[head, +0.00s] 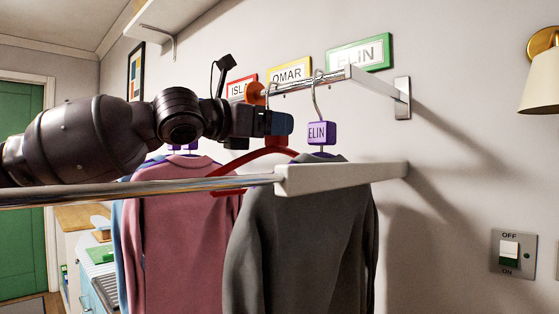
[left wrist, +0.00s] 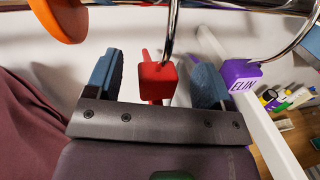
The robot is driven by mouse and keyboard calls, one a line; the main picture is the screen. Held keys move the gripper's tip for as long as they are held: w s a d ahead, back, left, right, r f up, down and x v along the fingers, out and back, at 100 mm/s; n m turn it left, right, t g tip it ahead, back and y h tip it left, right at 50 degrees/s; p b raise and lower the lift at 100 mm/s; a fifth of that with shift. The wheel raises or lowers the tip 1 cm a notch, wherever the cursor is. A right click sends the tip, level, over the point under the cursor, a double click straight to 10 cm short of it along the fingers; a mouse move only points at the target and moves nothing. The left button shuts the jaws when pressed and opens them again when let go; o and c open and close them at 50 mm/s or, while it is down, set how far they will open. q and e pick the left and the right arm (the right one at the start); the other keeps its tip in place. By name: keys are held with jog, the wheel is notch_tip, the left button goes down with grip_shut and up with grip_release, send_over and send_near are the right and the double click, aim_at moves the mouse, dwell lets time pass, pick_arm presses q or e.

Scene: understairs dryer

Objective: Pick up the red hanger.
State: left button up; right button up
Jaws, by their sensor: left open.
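The red hanger (head: 225,182) hangs between a pink sweatshirt and a dark grey one. In the head view its upper part is mostly hidden behind my left gripper (head: 285,123). In the left wrist view the red block (left wrist: 157,80) of the hanger, below a metal hook, shows between the two blue fingers of my left gripper (left wrist: 155,82). The fingers are open, with a visible gap on both sides of the block. I cannot tell how deep the block sits between them. My right gripper is not in view.
A purple hanger block marked ELIN (head: 320,133) hangs close right of the gripper, above the grey sweatshirt (head: 305,240). The pink sweatshirt (head: 180,230) hangs left. An orange disc (head: 257,93) is on the upper rail (head: 330,76). A lower chrome rail (head: 130,190) crosses in front.

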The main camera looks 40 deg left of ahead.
pick_arm(q)
jog(key=shift+s+r, duration=0.1)
jog(key=shift+c, duration=0.6)
jog(key=c, duration=1.2)
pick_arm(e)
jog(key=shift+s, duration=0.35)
